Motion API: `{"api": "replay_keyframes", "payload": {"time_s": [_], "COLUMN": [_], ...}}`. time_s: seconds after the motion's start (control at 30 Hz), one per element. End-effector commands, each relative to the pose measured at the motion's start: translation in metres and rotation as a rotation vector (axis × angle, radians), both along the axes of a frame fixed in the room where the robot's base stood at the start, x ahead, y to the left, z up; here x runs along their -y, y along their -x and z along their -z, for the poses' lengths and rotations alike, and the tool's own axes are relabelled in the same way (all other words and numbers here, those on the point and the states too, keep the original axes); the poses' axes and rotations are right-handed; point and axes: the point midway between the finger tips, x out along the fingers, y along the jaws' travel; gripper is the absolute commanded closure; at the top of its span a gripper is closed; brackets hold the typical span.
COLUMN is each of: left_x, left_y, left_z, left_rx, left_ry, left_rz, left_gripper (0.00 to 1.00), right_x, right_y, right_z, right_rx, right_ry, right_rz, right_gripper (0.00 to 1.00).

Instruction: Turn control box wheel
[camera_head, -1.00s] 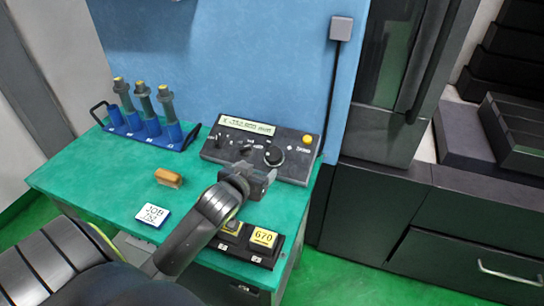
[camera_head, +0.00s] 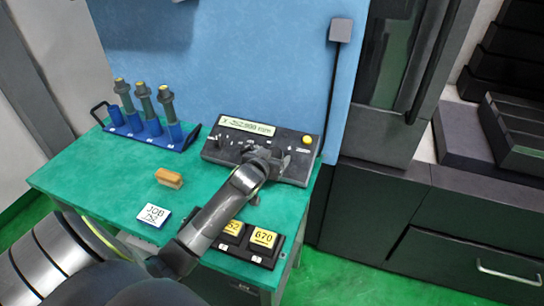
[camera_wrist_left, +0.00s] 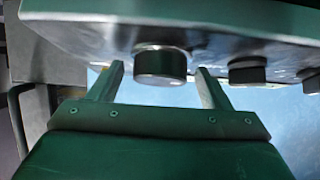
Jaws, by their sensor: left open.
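The control box (camera_head: 296,175) is a dark panel with a lit display and a yellow button, at the back of the green table. Its black wheel is covered by my left gripper (camera_head: 274,162) in the head view. In the left wrist view the wheel (camera_wrist_left: 160,66) is a dark round knob on the box's face. It lies between the two fingers of my left gripper (camera_wrist_left: 161,88), which is open, with a visible gap on each side. My right gripper is out of view.
Smaller knobs (camera_wrist_left: 247,72) sit beside the wheel. A blue rack (camera_head: 160,139) of tool holders stands left of the box. A cable runs up the wall at right.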

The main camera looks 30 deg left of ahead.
Motion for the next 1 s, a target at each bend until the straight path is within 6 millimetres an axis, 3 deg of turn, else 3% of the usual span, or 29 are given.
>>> {"api": "replay_keyframes", "payload": {"time_s": [0.27, 0.63, 1.0], "left_x": [-0.0001, 0.0000, 0.0015], "left_y": [-0.0012, -0.0008, -0.0012], "left_z": [0.0003, 0.0007, 0.0012], "left_rx": [0.001, -0.001, 0.003], "left_ry": [0.000, 0.001, 0.025], "left_rz": [0.000, 0.000, -0.055], "left_gripper": [0.28, 0.73, 0.73], "right_x": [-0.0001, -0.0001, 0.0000], "right_y": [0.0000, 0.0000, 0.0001], "right_z": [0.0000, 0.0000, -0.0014], "right_rx": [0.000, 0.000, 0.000], "right_ry": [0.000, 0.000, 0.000], "right_rz": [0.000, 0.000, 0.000], "right_gripper": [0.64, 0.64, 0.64]}}
